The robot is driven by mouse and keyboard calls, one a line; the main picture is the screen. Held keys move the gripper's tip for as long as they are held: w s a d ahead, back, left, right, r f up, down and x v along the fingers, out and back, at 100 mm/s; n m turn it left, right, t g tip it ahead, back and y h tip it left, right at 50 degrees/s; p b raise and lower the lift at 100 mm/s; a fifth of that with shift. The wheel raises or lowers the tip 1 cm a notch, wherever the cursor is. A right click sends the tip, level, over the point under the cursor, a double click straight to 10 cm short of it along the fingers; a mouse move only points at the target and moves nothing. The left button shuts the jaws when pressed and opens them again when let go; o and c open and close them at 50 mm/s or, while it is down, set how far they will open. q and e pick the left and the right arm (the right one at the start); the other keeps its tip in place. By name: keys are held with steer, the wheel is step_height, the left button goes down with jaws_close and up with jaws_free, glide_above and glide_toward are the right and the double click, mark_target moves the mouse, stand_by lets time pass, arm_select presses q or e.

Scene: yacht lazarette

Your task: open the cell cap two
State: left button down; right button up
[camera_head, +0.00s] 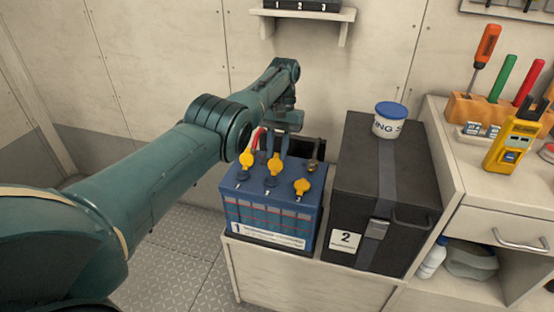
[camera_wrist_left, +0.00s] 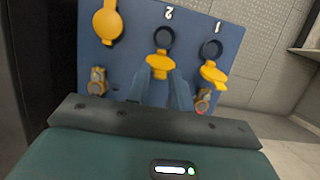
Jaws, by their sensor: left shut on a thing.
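The blue battery (camera_head: 262,206) has three yellow cell caps along its top. Cap two (camera_head: 273,163), in the middle, is tipped up off its dark round opening; in the left wrist view this cap (camera_wrist_left: 160,65) is raised beside the opening (camera_wrist_left: 164,38) under the number 2. My left gripper (camera_head: 278,150) is shut on cap two, its fingers (camera_wrist_left: 166,88) at the cap's edge. Cap one (camera_head: 247,158) also stands open, with its opening (camera_wrist_left: 211,48) bare. Cap three (camera_head: 302,186) lies flat over its cell. My right gripper is not in view.
A black box labelled 2 (camera_head: 385,190) stands right of the battery, with a white tub (camera_head: 389,121) on it. Brass terminals (camera_wrist_left: 97,80) lie near the fingers. A tool rack (camera_head: 490,108) and yellow meter (camera_head: 512,145) sit on the right counter.

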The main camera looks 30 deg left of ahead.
arm_select(q)
steer(key=shift+s+d+f, duration=0.25)
steer(key=shift+s+f, duration=0.1)
steer(key=shift+f, duration=0.05)
steer(key=c, duration=1.4)
jaws_free()
steer(key=shift+w+a, duration=0.1)
steer(key=shift+a, duration=0.05)
steer(key=shift+r, duration=0.15)
